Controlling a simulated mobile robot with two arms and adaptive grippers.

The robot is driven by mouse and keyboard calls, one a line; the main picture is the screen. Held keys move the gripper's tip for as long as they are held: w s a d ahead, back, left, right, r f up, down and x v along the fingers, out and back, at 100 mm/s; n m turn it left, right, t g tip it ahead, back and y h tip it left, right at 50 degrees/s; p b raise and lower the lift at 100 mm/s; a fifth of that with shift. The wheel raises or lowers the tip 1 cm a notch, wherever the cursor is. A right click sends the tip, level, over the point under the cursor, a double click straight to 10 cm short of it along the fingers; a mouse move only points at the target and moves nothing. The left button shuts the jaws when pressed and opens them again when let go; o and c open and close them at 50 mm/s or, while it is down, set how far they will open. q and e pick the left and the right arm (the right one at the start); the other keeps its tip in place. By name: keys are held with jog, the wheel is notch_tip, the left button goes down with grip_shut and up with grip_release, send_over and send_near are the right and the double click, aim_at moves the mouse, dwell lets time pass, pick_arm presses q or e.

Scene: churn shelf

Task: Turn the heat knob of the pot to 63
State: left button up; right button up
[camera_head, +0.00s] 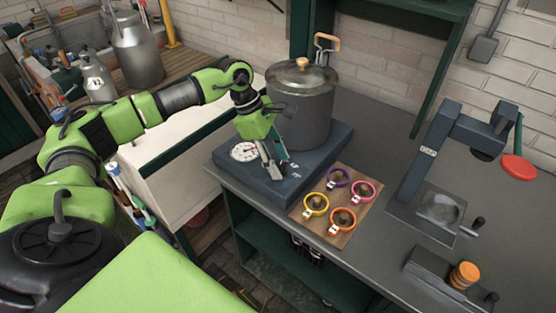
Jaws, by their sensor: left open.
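A grey metal pot (302,112) with a wooden lid knob stands on a dark hot plate base (318,157). A round white dial (244,151) with red and dark marks is on the base's front left, its figures too small to read. My left gripper (275,171) is open and points down at the front of the base, just right of the dial. Any heat knob there is hidden by the gripper, and I cannot tell whether the fingers touch it. My right gripper is out of view.
A wooden board (352,183) with several coloured rings lies right of the base. A dark lever press (440,165) and a stack of orange discs (465,275) are further right. Metal milk cans (137,50) stand at the back left. The grey counter (385,130) is clear behind the board.

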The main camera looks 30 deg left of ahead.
pick_arm(q)
jog(key=v, duration=1.2)
jog(key=shift+d, duration=0.1)
